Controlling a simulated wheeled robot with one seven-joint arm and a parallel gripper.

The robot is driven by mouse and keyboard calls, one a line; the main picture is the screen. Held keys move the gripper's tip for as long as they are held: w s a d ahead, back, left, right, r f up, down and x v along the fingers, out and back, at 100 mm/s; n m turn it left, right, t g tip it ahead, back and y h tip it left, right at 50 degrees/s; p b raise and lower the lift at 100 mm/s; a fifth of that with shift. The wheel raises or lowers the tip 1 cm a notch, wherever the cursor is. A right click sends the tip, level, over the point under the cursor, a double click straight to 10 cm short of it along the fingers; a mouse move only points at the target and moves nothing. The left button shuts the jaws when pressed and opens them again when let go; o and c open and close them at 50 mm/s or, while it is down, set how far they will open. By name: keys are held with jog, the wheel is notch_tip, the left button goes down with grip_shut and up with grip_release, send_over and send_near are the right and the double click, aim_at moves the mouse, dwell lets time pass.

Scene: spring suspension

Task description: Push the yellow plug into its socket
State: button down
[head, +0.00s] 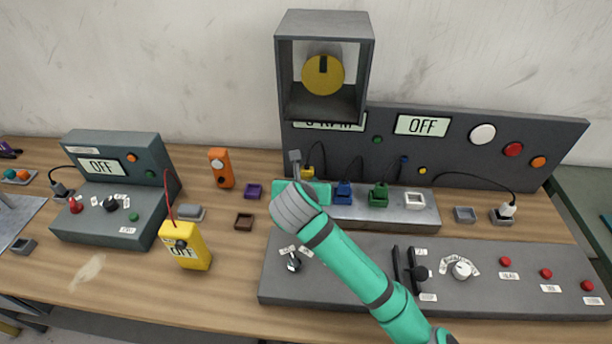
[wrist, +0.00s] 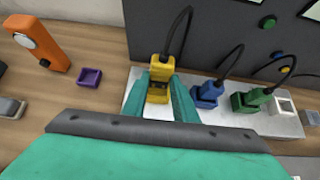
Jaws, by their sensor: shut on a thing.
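The yellow plug (wrist: 160,68) is between the two fingers of my gripper (wrist: 160,98) in the wrist view, with its black cable rising behind it. A yellow, dark-centred piece (wrist: 158,97) shows just below the plug, at the left end of the pale metal strip (wrist: 135,98). I cannot tell how deep the plug sits or whether it touches a socket. In the head view the top of the yellow plug (head: 308,174) shows behind my gripper (head: 306,186), which hides the spot beneath it.
A blue plug (head: 343,192), a green plug (head: 379,194) and a white socket (head: 415,200) are on the strip to the right. A purple socket (head: 253,191) and an orange device (head: 221,168) stand to the left. The upright grey panel (head: 460,150) rises close behind.

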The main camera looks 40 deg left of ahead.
jog(key=shift+f, duration=0.55)
jog(key=shift+f, duration=1.75)
dwell(1.5)
jog(key=c, duration=1.3)
grip_release()
jog(key=shift+c, duration=0.2)
jog(key=shift+d, duration=0.1)
jog(key=v, duration=1.1)
jog(key=shift+a, duration=0.25)
